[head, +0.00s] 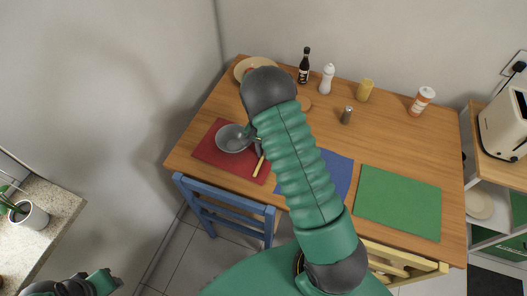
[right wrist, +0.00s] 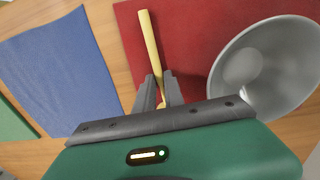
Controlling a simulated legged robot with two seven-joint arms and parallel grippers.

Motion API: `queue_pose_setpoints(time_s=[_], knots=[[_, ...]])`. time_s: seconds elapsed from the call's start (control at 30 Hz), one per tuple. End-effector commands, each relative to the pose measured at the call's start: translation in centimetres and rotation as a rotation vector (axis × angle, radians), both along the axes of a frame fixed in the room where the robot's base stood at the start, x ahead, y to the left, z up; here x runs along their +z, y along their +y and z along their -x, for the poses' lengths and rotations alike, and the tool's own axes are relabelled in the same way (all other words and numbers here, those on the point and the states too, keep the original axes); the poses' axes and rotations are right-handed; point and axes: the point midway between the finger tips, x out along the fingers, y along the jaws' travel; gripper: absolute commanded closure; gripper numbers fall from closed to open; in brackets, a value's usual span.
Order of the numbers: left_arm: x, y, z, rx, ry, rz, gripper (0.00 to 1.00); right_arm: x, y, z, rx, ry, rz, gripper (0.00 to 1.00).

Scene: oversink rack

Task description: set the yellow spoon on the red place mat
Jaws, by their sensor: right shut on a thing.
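The yellow spoon (right wrist: 150,42) is held between the fingers of my right gripper (right wrist: 160,88), which is shut on it. In the head view the spoon (head: 259,166) shows at the right part of the red place mat (head: 212,158). In the right wrist view its handle lies over the red mat (right wrist: 190,25) near the mat's edge; I cannot tell whether it touches the mat. My right gripper (head: 259,147) is partly hidden by my arm. My left gripper (head: 103,283) is at the bottom left, away from the table.
A grey bowl (head: 231,139) stands on the red mat beside the spoon. Blue (head: 340,172) and green (head: 398,202) mats lie to the right. A plate (head: 243,68), dark bottle (head: 304,66), white mill (head: 327,79) and jars stand along the back. Chairs (head: 225,205) stand in front.

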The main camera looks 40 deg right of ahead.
Motion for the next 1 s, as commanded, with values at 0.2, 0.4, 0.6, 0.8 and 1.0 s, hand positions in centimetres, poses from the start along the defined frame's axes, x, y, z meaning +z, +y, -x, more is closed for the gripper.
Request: queue_pose_setpoints(time_s=[0.2,0.4,0.6,0.8,1.0], knots=[[-0.2,0.0,0.0,0.001,0.0,0.0,0.64,-0.4,-0.2,0.0,0.0,0.0,-0.001,0.8],[-0.2,0.0,0.0,0.0,0.0,0.0,0.64,-0.4,-0.1,0.0,0.0,0.001,-0.002,0.65],[0.0,0.0,0.0,0.0,0.0,0.0,0.64,-0.1,-0.2,0.0,-0.001,0.0,0.0,0.65],[0.1,0.0,0.0,0.0,0.0,0.0,0.64,3.4,-0.2,-0.3,-0.001,-0.005,0.002,0.65],[0.2,0.0,0.0,0.0,0.0,0.0,0.64,8.7,-0.1,-0.5,0.0,-0.005,0.001,0.65]])
